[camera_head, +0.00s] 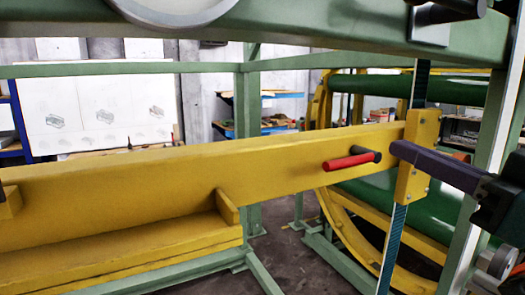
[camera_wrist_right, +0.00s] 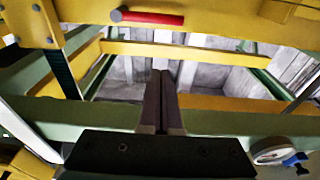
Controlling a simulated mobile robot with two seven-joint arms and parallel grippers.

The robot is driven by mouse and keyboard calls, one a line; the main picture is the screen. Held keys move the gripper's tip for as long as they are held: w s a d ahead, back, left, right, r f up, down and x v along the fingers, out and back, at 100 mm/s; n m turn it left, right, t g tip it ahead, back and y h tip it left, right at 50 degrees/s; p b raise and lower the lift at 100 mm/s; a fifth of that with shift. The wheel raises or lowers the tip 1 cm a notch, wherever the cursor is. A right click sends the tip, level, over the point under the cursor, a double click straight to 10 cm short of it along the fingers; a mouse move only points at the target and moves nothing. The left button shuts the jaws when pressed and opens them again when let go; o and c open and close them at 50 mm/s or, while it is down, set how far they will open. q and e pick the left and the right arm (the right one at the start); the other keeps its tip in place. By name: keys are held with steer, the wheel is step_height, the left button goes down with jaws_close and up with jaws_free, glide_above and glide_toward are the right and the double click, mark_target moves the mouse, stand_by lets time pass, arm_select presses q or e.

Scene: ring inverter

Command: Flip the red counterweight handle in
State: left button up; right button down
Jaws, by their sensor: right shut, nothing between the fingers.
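The red handle (camera_head: 348,162) is a short bar with a black mount at its right end, on the face of the long yellow beam (camera_head: 120,190). In the head view it sticks out to the left. The right wrist view shows the handle (camera_wrist_right: 152,18) near the top, above my fingertips and apart from them. My right gripper (camera_head: 398,150) comes in from the right; its dark fingers are together and empty. In the head view its tips lie right of the handle, overlapping the yellow bracket (camera_head: 418,158). The right gripper's fingers (camera_wrist_right: 161,73) also show pressed together in the wrist view.
A green toothed-belt strip (camera_head: 391,250) runs down through the bracket. Green rollers (camera_head: 440,205) and a yellow ring (camera_head: 345,225) stand behind. A green frame bar (camera_head: 330,20) crosses the top. Free air lies in front of the beam around the handle.

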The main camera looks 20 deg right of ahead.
steer(key=w+r+p, duration=0.2)
steer(key=w+p, duration=0.2)
steer(key=w, duration=0.5)
steer(key=shift+w+a+f, duration=0.1)
steer(key=shift+a+f, duration=0.1)
steer(key=shift+f, duration=0.95)
steer(key=shift+a+f, duration=0.15)
steer(key=shift+f, duration=1)
